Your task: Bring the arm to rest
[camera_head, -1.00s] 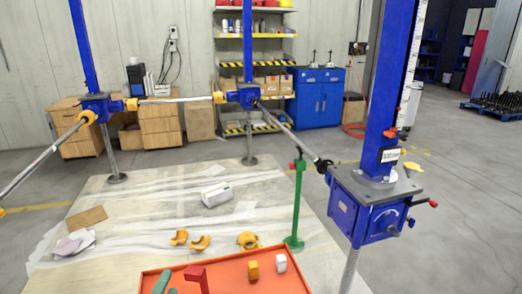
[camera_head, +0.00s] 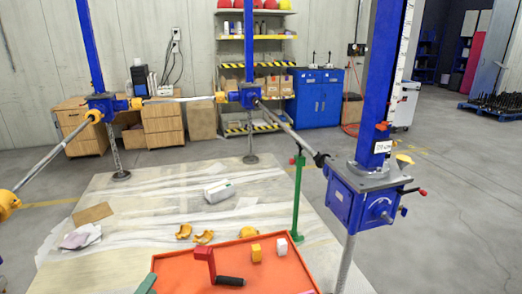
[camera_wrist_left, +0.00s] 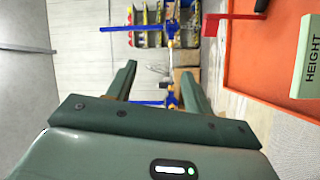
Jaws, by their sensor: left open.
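My left gripper (camera_head: 146,285) shows only in part at the bottom edge of the head view, as a green finger at the left end of the orange tray (camera_head: 172,262). In the left wrist view its two dark green fingers (camera_wrist_left: 158,78) stand apart, with nothing between them. They point past the tray (camera_wrist_left: 262,75), which lies to the right in that view. My right gripper is not in view.
A blue screw jack (camera_head: 366,200) stands at right; yellow pieces (camera_head: 203,237) lie behind the tray.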

